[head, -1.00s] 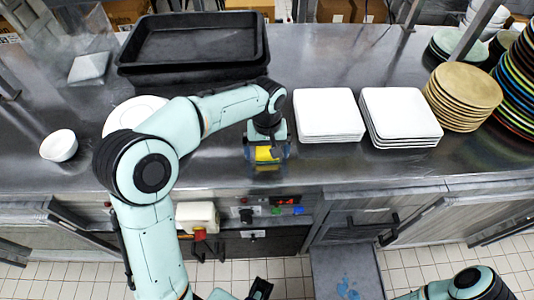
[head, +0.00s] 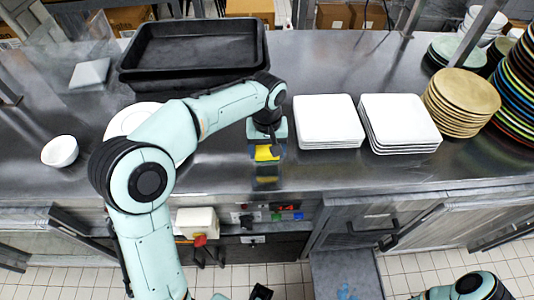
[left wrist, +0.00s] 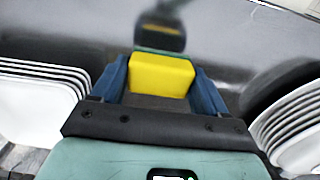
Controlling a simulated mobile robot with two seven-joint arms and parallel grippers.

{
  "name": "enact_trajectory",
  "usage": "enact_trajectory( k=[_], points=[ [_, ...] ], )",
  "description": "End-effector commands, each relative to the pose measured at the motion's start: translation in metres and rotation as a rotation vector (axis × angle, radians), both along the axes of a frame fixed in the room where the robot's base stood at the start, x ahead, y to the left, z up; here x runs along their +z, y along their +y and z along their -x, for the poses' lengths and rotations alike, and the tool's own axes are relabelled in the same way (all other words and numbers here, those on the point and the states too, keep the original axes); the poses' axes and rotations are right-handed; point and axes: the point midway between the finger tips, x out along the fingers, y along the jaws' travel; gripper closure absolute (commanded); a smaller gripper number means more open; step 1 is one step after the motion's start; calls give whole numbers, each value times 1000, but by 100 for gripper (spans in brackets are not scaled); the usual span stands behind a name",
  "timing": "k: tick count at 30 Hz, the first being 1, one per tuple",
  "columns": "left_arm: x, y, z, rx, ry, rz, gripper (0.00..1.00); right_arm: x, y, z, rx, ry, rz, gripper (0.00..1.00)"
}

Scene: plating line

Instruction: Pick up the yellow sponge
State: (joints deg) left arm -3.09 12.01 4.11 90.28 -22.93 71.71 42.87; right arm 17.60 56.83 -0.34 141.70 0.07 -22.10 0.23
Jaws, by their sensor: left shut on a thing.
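The yellow sponge (head: 267,153) is held between the fingers of my left gripper (head: 266,151), near the front edge of the steel counter. In the left wrist view the sponge (left wrist: 162,75) fills the space between the blue fingers of the left gripper (left wrist: 160,84), which is shut on it. A yellow reflection shows below the sponge, apart from it, so it appears slightly above the counter. My right arm shows only in part at the bottom right; a dark part at the bottom middle may be its gripper, and its jaws cannot be made out.
Stacks of white square plates (head: 328,121) (head: 398,122) stand just right of the left gripper. Black trays (head: 192,76) lie behind it. A round white plate (head: 125,121) is partly behind my arm, and a white bowl (head: 60,151) stands left. Tan plates (head: 460,101) stand right.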

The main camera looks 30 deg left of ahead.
Motion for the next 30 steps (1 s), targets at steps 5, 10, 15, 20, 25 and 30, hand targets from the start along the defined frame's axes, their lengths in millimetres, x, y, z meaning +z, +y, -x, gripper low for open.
enact_trajectory(
  k=[5,10,15,20,25,30],
  points=[
    [52,-1,-2,0,-8,2,55,12,0,-5,0,-6,0,56],
    [103,-1,-2,0,-8,2,55,25,0,-12,0,-13,0,56],
    [141,-1,-1,-1,-6,1,55,37,0,-19,0,-21,0,56],
    [161,-1,-1,-1,-3,1,55,43,0,-23,0,-26,0,56],
    [168,0,0,-1,0,0,55,45,0,-24,0,-27,-1,56],
    [168,0,0,-1,1,1,55,45,0,-24,0,-27,0,56]
  ],
)
